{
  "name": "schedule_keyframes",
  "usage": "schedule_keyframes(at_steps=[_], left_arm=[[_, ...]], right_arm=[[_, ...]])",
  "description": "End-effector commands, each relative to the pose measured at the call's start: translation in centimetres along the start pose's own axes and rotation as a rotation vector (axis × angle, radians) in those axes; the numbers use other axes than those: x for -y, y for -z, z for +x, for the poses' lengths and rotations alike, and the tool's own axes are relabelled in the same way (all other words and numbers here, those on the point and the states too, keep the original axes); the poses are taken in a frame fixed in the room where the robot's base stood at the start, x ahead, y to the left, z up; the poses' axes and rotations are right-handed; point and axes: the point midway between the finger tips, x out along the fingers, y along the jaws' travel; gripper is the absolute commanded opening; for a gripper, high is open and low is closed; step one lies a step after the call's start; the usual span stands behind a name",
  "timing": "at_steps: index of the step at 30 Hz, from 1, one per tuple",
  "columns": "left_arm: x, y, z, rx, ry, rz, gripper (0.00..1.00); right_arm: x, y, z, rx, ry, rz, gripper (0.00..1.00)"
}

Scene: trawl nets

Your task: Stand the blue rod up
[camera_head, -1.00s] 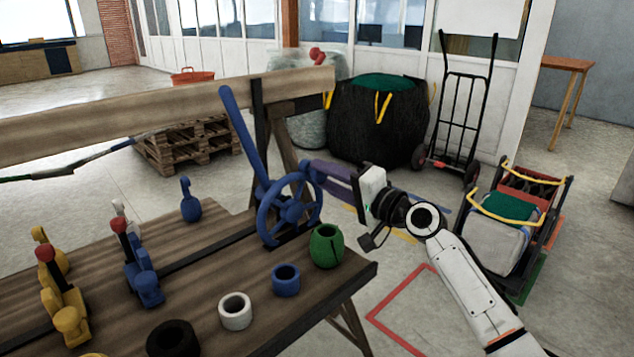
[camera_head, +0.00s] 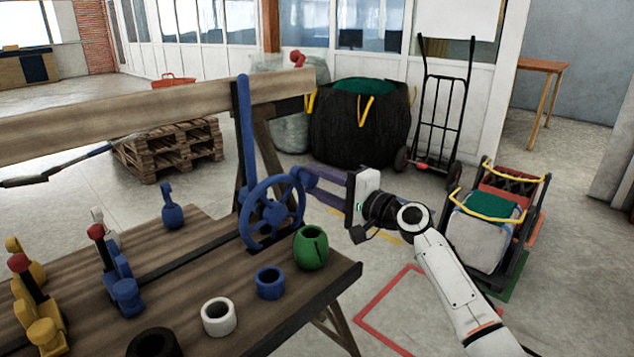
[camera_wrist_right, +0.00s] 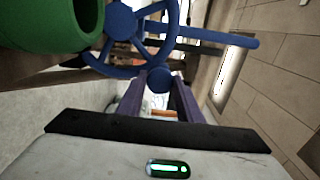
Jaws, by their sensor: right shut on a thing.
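The blue rod (camera_head: 245,125) rises beside the wooden beam, nearly upright with its top a touch to the left. Its lower end is behind or at the blue spoked wheel (camera_head: 272,213), which stands on the bench. In the right wrist view the rod (camera_wrist_right: 222,38) extends to the right past the wheel (camera_wrist_right: 122,22). My right gripper (camera_head: 304,180) reaches the wheel's right side from the right. Its purple fingers are shut on the wheel's blue round handle, which shows between the fingertips in the right wrist view (camera_wrist_right: 158,79). My left gripper is not in view.
The wooden bench (camera_head: 190,285) holds a green pot (camera_head: 311,247), a blue ring (camera_head: 270,283), a white ring (camera_head: 218,317) and several levers on the left. The wooden beam (camera_head: 130,118) crosses behind. Open floor lies right of the bench.

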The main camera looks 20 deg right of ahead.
Motion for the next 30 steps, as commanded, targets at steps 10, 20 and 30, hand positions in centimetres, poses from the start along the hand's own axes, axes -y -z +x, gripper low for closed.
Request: schedule_keyframes(at_steps=[10,20,30], left_arm=[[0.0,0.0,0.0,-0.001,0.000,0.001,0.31],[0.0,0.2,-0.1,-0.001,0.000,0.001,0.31],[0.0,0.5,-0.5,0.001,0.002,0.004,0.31]], right_arm=[[-0.1,0.1,-0.1,-0.002,-0.002,0.005,0.51],[-0.1,0.1,-1.3,-0.002,-0.002,0.002,0.51],[-0.2,0.1,-7.7,-0.002,-0.004,0.002,0.51]])
